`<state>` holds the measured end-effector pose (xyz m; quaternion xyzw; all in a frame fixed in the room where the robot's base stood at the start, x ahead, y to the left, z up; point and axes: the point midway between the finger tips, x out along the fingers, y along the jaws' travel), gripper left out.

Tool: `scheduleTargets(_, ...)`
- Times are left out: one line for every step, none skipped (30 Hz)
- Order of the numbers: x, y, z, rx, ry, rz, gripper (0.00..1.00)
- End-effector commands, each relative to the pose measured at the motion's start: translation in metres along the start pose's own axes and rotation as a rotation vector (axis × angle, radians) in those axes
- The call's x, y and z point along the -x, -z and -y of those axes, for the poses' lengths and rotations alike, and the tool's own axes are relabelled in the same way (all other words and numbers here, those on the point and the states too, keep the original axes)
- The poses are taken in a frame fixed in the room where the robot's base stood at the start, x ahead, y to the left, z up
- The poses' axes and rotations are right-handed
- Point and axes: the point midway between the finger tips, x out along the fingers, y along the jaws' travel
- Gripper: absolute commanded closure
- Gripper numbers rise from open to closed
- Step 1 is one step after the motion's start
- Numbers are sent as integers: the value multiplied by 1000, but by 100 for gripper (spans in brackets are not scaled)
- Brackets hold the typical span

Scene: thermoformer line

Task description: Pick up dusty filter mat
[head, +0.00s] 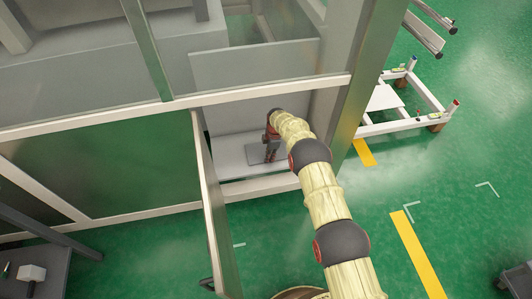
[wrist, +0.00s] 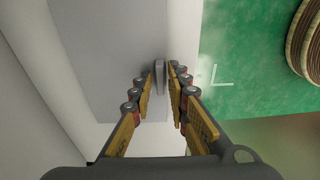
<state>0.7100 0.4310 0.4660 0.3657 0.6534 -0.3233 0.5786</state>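A flat grey rectangular mat (head: 254,155), which looks like the filter mat, lies on a pale shelf (head: 232,168) inside the open machine bay. It fills the upper middle of the wrist view (wrist: 105,60). My gripper (head: 269,160) points down at the mat's right part. In the wrist view, my gripper's yellow-padded fingers (wrist: 162,70) stand on either side of a small grey upright tab (wrist: 159,78) at the mat's right edge. The fingers are close to the tab, but I cannot tell whether they press on it. Dust is not clearly visible.
An open door panel (head: 212,205) stands left of my arm. A pale frame bar (head: 180,100) crosses above the bay, and a post (head: 362,75) bounds its right. A white wheeled frame (head: 405,105) stands farther right. The green floor (head: 480,150) between has free room.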

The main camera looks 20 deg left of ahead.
Motion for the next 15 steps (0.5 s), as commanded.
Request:
scheduleTargets(0, 0, 0, 0, 0, 0, 88)
scheduleTargets(0, 0, 0, 0, 0, 0, 89)
scheduleTargets(0, 0, 0, 0, 0, 0, 92)
scheduleTargets(0, 0, 0, 0, 0, 0, 93)
scheduleTargets(0, 0, 0, 0, 0, 0, 95)
scheduleTargets(0, 0, 0, 0, 0, 0, 97)
scheduleTargets(0, 0, 0, 0, 0, 0, 99)
scheduleTargets(0, 0, 0, 0, 0, 0, 100)
scheduleTargets(0, 0, 0, 0, 0, 0, 100)
scheduleTargets(0, 0, 0, 0, 0, 0, 100)
scheduleTargets(0, 0, 0, 0, 0, 0, 100)
scheduleTargets(0, 0, 0, 0, 0, 0, 100)
scheduleTargets(0, 0, 0, 0, 0, 0, 100)
scheduleTargets(0, 0, 0, 0, 0, 0, 100)
scheduleTargets(0, 0, 0, 0, 0, 0, 100)
